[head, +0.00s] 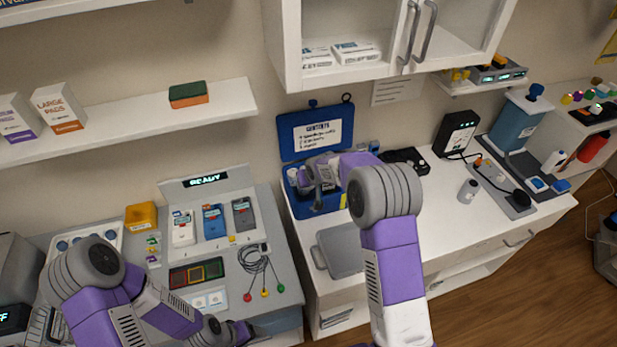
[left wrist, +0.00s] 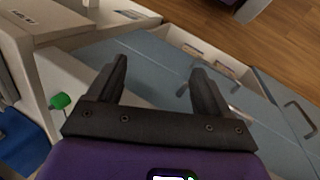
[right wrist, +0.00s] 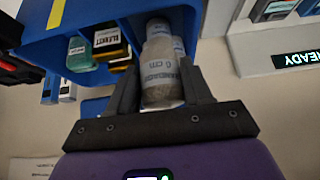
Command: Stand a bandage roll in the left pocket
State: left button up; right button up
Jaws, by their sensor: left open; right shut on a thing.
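A blue case (head: 317,212) stands open against the wall, its lid (head: 322,132) raised with a contents sheet. My right gripper (head: 322,186) reaches into the case's left part. In the right wrist view, it is shut on a pale bandage roll (right wrist: 162,80) marked 6 cm, with the blue case wall (right wrist: 120,18) close around. Another pale rounded top (right wrist: 158,27) shows just beyond; I cannot tell whether it belongs to the same roll. The pocket floor is hidden. My left gripper (left wrist: 160,85) is open and empty, low over the front of the grey bench.
Small boxes (right wrist: 108,40) sit in the case beside the held roll. A grey tray (head: 342,250) lies in front of the case. A black device (head: 405,160) is right of it. A cabinet (head: 345,75) hangs above. Leads (head: 262,270) lie on the left bench.

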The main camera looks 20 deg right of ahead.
jog(key=shift+w+f+b, duration=0.15)
jog(key=shift+f+b, duration=0.15)
jog(key=shift+f, duration=0.6)
jog(key=shift+f+b, duration=0.45)
jog(key=shift+f, duration=0.5)
jog(key=shift+f+b, duration=1.8)
jog(key=shift+f, duration=0.1)
jog(key=o, duration=1.1)
jog(key=v, duration=0.7)
jog(key=shift+d+r, duration=0.15)
jog(key=shift+r, duration=0.15)
